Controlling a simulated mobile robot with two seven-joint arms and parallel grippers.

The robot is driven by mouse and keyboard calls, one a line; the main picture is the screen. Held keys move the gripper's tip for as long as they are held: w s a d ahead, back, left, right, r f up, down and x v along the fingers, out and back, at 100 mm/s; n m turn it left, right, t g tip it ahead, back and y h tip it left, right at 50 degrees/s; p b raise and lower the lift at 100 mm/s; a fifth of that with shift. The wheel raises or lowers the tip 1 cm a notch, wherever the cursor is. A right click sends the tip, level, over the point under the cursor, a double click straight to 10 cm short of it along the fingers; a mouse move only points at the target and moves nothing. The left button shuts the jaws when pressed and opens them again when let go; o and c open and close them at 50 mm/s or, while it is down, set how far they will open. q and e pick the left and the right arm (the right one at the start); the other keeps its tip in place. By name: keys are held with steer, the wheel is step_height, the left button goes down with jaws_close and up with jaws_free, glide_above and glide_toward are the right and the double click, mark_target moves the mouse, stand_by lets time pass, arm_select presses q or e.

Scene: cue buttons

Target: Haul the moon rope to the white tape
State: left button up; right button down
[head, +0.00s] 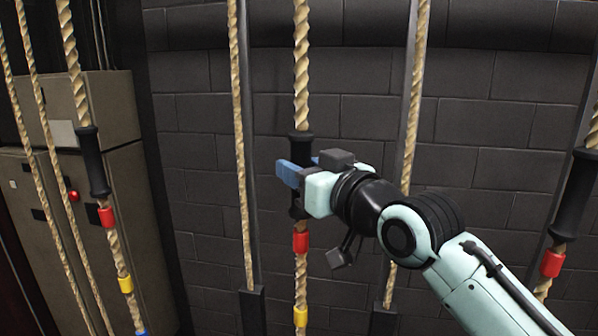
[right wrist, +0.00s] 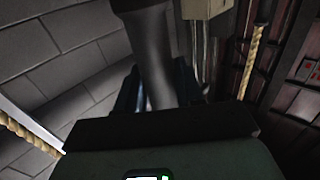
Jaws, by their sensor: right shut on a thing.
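Several tan twisted ropes hang in front of a dark block wall in the head view. The middle rope (head: 301,60) has a black grip sleeve (head: 299,143) with a red tape (head: 301,242) and a yellow tape (head: 300,316) below it. My right gripper (head: 290,174) is shut around this sleeve, which also shows in the right wrist view (right wrist: 152,65). No moon mark and no white tape can be made out in either view. My left gripper is not in view.
A left rope (head: 70,50) carries a black sleeve (head: 93,162) with red, yellow and blue tapes. A right rope has a black sleeve (head: 574,195) and red tape (head: 551,263). Plain ropes hang between. A grey-brown cabinet (head: 110,110) with a red button (head: 73,196) stands left.

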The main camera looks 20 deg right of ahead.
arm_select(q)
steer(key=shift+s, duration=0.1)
arm_select(e)
steer(key=shift+f, duration=0.2)
steer(key=c, duration=0.8)
jaws_free()
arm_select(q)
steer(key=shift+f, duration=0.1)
arm_select(e)
steer(key=shift+s, duration=0.15)
steer(key=shift+s+d, duration=0.1)
steer(key=shift+s, duration=0.25)
arm_select(q)
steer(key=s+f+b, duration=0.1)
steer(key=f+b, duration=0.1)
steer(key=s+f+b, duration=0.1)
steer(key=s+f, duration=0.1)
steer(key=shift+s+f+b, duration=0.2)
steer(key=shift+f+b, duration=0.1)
steer(key=shift+b, duration=0.05)
arm_select(e)
steer(key=s, duration=0.4)
steer(key=s+d, duration=0.1)
steer(key=s, duration=0.3)
steer(key=s+d, duration=0.1)
steer(key=s, duration=0.3)
steer(key=shift+s+d, duration=0.15)
steer(key=shift+d, duration=0.05)
